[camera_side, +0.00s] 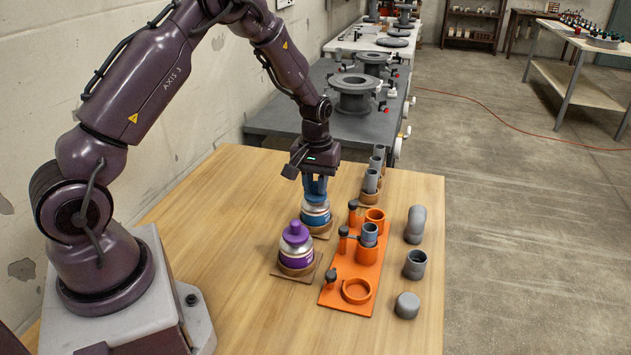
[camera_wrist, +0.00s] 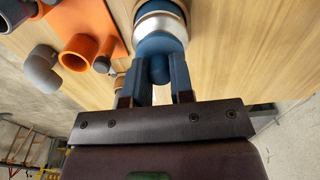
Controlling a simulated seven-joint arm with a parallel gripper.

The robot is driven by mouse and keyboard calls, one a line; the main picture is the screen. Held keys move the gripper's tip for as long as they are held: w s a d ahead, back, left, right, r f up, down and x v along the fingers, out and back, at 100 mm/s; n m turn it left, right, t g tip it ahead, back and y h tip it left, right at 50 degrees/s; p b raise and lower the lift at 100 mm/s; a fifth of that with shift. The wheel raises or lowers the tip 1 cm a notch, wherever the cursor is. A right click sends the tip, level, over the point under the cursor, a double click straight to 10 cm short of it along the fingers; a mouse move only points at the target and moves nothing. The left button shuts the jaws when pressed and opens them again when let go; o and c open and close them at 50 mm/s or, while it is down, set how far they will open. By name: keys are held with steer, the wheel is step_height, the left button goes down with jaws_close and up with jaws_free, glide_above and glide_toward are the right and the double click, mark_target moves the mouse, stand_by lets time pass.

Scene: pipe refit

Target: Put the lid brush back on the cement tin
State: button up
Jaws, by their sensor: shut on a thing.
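A blue-and-silver tin (camera_side: 316,215) stands in a holder on the wooden table, under my gripper (camera_side: 316,186). The same tin shows at the top of the wrist view (camera_wrist: 160,8). My gripper (camera_wrist: 160,78) is shut, its two blue fingers on either side of the knob of a blue lid (camera_wrist: 158,68). The lid is at the tin's mouth; I cannot tell whether it is fully seated. Any brush below it is hidden. A second tin, silver and purple with a purple lid (camera_side: 295,233), stands upright to the left and nearer the side camera.
An orange fixture (camera_side: 345,295) with sockets, dark-knobbed clamps and a grey pipe piece lies right of the tins. A grey elbow (camera_side: 415,225), a coupling (camera_side: 415,264) and a cap (camera_side: 407,305) lie along the right edge.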

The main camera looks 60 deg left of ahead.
steer(key=shift+f, duration=0.15)
steer(key=o, duration=1.1)
steer(key=shift+r, duration=3.75)
